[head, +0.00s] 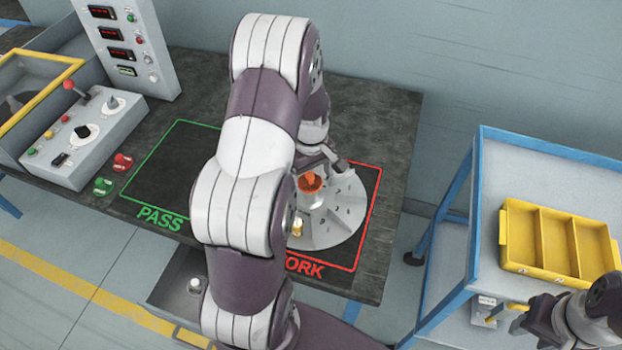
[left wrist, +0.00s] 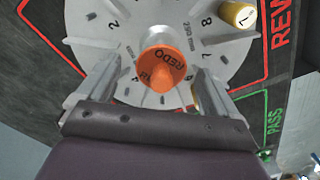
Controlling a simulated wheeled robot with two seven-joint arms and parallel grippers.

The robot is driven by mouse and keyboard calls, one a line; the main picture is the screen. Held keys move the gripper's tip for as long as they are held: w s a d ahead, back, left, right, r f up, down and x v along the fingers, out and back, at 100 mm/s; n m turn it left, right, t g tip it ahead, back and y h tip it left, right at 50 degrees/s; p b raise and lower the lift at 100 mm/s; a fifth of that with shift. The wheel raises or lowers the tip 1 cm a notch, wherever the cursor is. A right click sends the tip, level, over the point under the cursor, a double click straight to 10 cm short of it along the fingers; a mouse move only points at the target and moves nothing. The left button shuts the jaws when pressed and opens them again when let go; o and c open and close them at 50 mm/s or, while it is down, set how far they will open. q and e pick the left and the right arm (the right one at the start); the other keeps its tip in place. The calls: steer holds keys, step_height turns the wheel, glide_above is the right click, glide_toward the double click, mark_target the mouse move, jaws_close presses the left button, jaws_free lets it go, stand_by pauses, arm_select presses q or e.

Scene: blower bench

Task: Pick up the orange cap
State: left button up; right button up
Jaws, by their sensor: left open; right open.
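The orange cap (head: 310,182) sits at the centre of a grey round plate (head: 340,215) with numbers around it. In the head view my left gripper (head: 320,160) is just behind the cap, partly hidden by my arm. My right gripper (head: 520,315) is open at the lower right, by the blue cart, away from the cap.
A small yellow peg (head: 297,226) stands on the plate's near edge, also in the left wrist view (left wrist: 238,15). A yellow divided tray (head: 506,255) is on the blue cart (head: 540,150). A control box (head: 95,150) and green and red knobs stand left of the PASS area.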

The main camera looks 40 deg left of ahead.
mark_target(311, 177)
arm_select(q)
steer(key=shift+a, duration=0.1)
steer(key=c, duration=1.1)
steer(key=shift+s, duration=0.1)
steer(key=shift+c, duration=0.2)
steer(key=shift+r, duration=0.1)
steer(key=shift+r, duration=0.3)
steer(key=r, duration=0.3)
steer(key=shift+s+d+r, duration=0.2)
steer(key=shift+d+r, duration=0.1)
steer(key=shift+r, duration=0.1)
steer(key=s+d+r, duration=0.6)
steer(key=s+d, duration=0.1)
steer(key=s, duration=0.1)
steer(key=shift+d+r+b, duration=0.2)
steer(key=shift+d+b, duration=0.05)
steer(key=shift+b, duration=0.2)
